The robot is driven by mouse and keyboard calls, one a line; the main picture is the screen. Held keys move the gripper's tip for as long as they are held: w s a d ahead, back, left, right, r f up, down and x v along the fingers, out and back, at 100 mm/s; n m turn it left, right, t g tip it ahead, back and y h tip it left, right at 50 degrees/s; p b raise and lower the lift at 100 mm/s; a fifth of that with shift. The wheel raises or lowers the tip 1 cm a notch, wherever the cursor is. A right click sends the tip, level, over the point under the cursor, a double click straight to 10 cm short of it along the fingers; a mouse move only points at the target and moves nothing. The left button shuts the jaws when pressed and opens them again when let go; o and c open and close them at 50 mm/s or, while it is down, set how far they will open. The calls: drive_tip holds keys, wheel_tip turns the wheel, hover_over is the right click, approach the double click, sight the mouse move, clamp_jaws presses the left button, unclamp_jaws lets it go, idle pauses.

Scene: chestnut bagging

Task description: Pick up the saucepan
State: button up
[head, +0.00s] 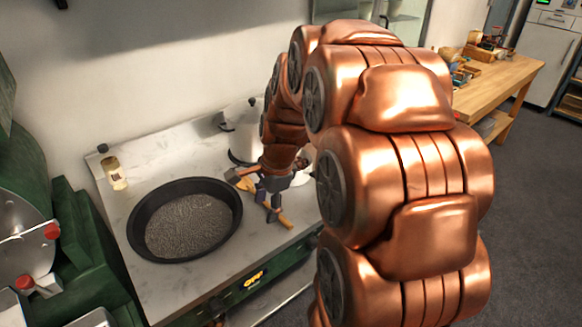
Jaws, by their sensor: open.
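A steel pot with a pale lid, which looks like the saucepan (239,116), stands at the back right of the marble-look top. A dark handle shows at its left side. My arm hides much of its right side and front. My gripper (260,199) is open, with its tan fingers spread, low over the top in front of the pot. It appears empty. I cannot tell whether a finger touches the pot or the top.
A wide black pan (137,232) of small grey grains fills the left of the marble-look top (150,282). A small jar (114,173) stands behind it. Green machinery (80,240) is at the far left. A wooden workbench (508,75) with items is at the back right.

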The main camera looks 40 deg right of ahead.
drive_tip(key=w+d+f+m+t, duration=0.1)
drive_tip(key=w+d+m, duration=0.4)
drive_tip(key=d+m, duration=0.6)
drive_tip(key=m+t+h+p, duration=0.2)
drive_tip(key=m, duration=0.3)
hover_over(316, 174)
drive_tip(key=s, duration=0.3)
drive_tip(key=shift+w+d+f, duration=0.1)
drive_tip(key=shift+f, duration=0.7)
drive_tip(key=shift+d+f, duration=0.15)
drive_tip(key=shift+f, duration=0.05)
drive_tip(key=shift+x, duration=1.1)
drive_tip(key=shift+w+a+f+p, duration=0.25)
drive_tip(key=shift+w+f+p, duration=0.35)
drive_tip(key=shift+f+p, duration=0.3)
drive_tip(key=shift+p+x, duration=0.65)
drive_tip(key=shift+x, duration=0.95)
clamp_jaws()
